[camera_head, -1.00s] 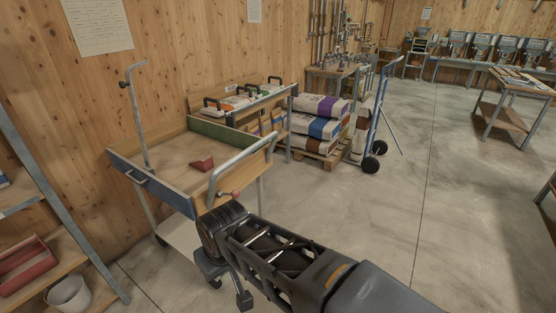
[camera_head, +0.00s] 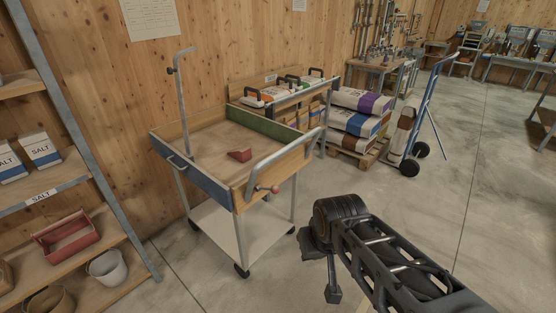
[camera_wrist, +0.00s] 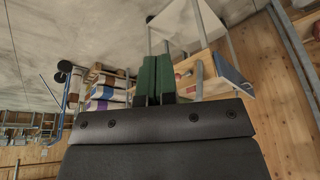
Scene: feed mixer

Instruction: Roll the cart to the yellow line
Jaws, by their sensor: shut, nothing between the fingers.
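The cart (camera_head: 238,150) stands by the wooden wall in the head view. It has a wooden tray with a blue front panel, a grey tubular handle (camera_head: 285,162) with a red knob, a lower white shelf and casters. My gripper (camera_head: 322,268) is right of the cart, apart from it. In the wrist view, which looks upside down, my green-padded fingers (camera_wrist: 155,79) are together and empty, with the cart's handle (camera_wrist: 199,78) and blue panel (camera_wrist: 228,72) to their right. No yellow line is clearly visible; a small yellowish patch at the bottom edge of the head view is unclear.
A shelf (camera_head: 105,205) with salt bags and a red tote is at the left. Open concrete floor (camera_head: 440,195) lies to the right.

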